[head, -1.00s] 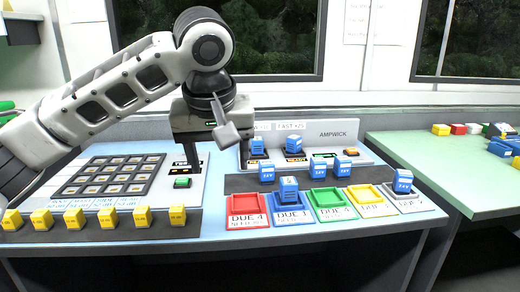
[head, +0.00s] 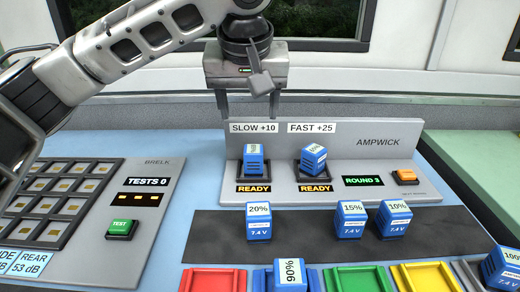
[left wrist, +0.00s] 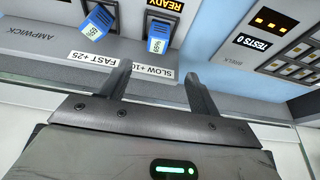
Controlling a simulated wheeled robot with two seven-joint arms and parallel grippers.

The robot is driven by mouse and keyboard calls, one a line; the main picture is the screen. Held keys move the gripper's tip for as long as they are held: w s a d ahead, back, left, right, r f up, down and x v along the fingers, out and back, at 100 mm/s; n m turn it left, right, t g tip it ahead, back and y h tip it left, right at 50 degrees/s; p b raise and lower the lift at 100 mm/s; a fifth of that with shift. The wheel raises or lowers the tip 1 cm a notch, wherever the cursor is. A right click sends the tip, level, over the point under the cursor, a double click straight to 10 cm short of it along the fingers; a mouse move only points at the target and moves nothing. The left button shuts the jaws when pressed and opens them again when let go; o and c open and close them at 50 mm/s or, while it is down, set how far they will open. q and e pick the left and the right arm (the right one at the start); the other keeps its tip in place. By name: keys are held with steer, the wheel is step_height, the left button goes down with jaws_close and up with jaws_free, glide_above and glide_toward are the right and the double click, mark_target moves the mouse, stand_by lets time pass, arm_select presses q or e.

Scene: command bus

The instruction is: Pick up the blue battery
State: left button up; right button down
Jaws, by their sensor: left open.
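Several blue batteries are in view. One (head: 253,163) sits in the SLOW +10 slot and one (head: 313,161) in the FAST +25 slot of the grey Ampwick charger (head: 375,165). Batteries marked 20% (head: 259,225), 15% (head: 350,222) and 10% (head: 394,221) stand on the dark strip. One marked 90% (head: 290,277) is at the blue tray, and one marked 100% (head: 502,268) is at the right edge. My left gripper (head: 248,112) is open and empty, fingers down, behind the SLOW sign. The left wrist view shows its empty jaws (left wrist: 157,82) with the slot batteries beyond. My right gripper is out of view.
The Brelk panel (head: 150,190) with a green TEST button (head: 121,229) lies on the left. Red (head: 214,281), green (head: 358,281) and yellow (head: 425,279) trays line the front. An orange button (head: 404,176) is on the charger. Blue tabletop between panel and charger is clear.

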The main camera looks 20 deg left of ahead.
mark_target(253, 151)
arm_select(q)
steer(key=x, duration=0.4)
steer(key=b+x, duration=0.1)
steer(key=x, duration=0.3)
steer(key=shift+s+a+f, duration=0.1)
steer(key=shift+s+f, duration=0.1)
steer(key=shift+f, duration=0.05)
steer(key=shift+b+x, duration=0.4)
steer(key=shift+x, duration=0.5)
steer(key=x, duration=0.2)
steer(key=b+x, duration=0.1)
steer(key=shift+w+d+f, duration=0.25)
steer(key=shift+w, duration=0.1)
steer(key=shift+w+f, duration=0.15)
steer(key=shift+f, duration=0.2)
steer(key=c, duration=1.2)
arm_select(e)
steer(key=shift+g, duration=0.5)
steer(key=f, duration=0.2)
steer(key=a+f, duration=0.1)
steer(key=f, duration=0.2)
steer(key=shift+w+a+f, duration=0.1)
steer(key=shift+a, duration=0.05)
